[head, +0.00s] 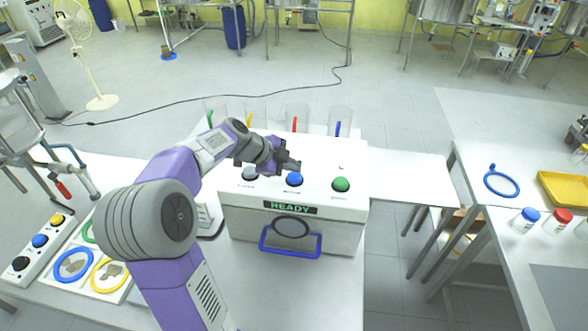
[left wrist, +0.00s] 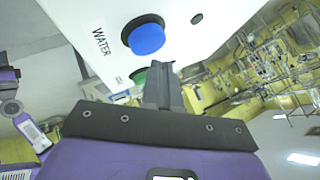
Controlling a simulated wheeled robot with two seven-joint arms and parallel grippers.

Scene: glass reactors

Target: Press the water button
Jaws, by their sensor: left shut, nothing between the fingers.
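A white box with a lit READY display (head: 290,207) stands on the table in the head view. On its top are a blue button (head: 294,179), a green button (head: 341,184) and a grey-white button (head: 250,173) on the left. In the left wrist view the blue button (left wrist: 146,37) has the label WATER (left wrist: 102,42) beside it, and the green button (left wrist: 139,76) is partly hidden behind my fingers. My left gripper (head: 293,164) is shut and empty, just above and behind the blue button. Whether it touches the button cannot be told. My right gripper is not in view.
Several clear beakers with coloured handles (head: 297,117) stand behind the box. A blue frame (head: 290,242) is on its front. A tray with coloured rings (head: 74,264) and a button strip (head: 39,241) lie at left. A yellow tray (head: 562,188) is on the right table.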

